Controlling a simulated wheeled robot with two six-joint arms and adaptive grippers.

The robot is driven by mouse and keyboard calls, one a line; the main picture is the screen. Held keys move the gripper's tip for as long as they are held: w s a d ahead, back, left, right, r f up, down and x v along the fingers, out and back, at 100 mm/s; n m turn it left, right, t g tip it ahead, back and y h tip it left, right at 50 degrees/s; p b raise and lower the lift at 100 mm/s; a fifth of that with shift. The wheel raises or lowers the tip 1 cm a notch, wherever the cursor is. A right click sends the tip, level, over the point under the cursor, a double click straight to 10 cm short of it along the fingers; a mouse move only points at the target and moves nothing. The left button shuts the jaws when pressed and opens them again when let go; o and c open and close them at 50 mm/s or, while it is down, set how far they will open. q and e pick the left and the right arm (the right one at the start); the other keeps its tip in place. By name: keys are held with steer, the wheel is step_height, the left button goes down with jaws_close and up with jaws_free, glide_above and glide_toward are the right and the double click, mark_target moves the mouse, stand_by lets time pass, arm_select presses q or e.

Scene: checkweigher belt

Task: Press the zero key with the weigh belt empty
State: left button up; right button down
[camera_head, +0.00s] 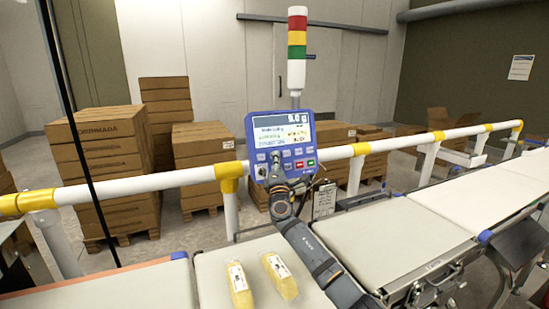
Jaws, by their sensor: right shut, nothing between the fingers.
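The blue control terminal (309,143) stands on a post behind the belts. Its lit screen (283,132) shows a weight in grams that looks like 0.0 or 9.0, with a row of keys below. My right gripper (276,163) is shut and empty, its tip at the lower left keys of the terminal. It hides some keys, and I cannot tell whether it touches one. The middle belt (400,240), probably the weigh belt, is bare where I see it. Two yellow packs (240,287) (280,277) lie on the belt (215,272) left of it. My left gripper is out of view.
A white and yellow guard rail (150,186) runs behind the belts. A red, yellow and green signal tower (297,40) rises above the terminal. Stacked cartons (100,160) stand beyond the rail. Another bare belt (480,196) continues to the right.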

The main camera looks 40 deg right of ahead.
stand_by(0.4)
steer(key=shift+s+a+r+p, duration=0.15)
steer(key=shift+s+r+p, duration=0.05)
steer(key=shift+s+p, duration=0.2)
steer(key=shift+s+a, duration=0.1)
steer(key=shift+s, duration=0.2)
steer(key=shift+s+a+r+p, duration=0.25)
steer(key=shift+s+p, duration=0.3)
steer(key=shift+s, duration=0.2)
steer(key=shift+s+a+r+p, duration=0.2)
steer(key=shift+s+p, duration=0.4)
steer(key=shift+s, duration=0.2)
steer(key=shift+s+a+r+p, duration=0.25)
steer(key=shift+s+p, duration=0.3)
steer(key=shift+s, duration=0.2)
